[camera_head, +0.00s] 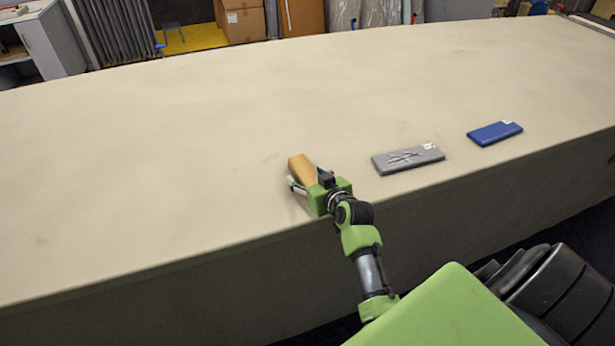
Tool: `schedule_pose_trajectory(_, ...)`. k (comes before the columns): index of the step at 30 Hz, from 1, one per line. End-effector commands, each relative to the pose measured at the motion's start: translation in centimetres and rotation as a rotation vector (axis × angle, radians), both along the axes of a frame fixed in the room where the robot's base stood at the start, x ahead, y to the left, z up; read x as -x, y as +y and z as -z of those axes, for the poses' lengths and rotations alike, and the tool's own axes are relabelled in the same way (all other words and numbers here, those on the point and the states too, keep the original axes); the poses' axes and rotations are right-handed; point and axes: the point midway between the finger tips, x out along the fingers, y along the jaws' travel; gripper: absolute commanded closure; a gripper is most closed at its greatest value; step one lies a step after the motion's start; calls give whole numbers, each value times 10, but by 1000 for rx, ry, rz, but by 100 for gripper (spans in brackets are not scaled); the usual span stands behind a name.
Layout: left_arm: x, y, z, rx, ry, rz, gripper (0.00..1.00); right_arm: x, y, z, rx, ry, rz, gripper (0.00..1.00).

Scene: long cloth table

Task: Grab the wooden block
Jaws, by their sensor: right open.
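The wooden block (301,167) is light brown and lies on the cloth table near its front edge, left of the other items. My right gripper (304,181) is at the near end of the block, with its fingers open. One finger shows at the block's left side; the other is partly hidden by the gripper body. The block's near end is hidden by the gripper. I cannot tell whether the fingers touch it. My left gripper is not in view.
A grey case (408,159) with a silver pattern and a blue case (494,133) lie on the table (150,160) to the right of the block. The left and far parts of the table are clear. Cardboard boxes (243,20) stand beyond the far edge.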

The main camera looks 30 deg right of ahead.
Motion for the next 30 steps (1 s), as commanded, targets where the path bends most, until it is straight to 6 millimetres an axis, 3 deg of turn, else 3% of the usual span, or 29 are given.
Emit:
schedule_pose_trajectory(6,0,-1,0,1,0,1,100,-1,0,0,0,-1,0,42)
schedule_pose_trajectory(8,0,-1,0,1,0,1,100,-1,0,0,0,-1,0,55)
schedule_pose_trajectory(12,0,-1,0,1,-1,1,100,0,0,0,0,-1,0,91)
schedule_pose_trajectory(23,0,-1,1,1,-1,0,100,-1,0,-3,2,-4,1,91)
schedule_pose_trajectory(30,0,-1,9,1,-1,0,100,-2,-1,-30,6,-10,-1,91)
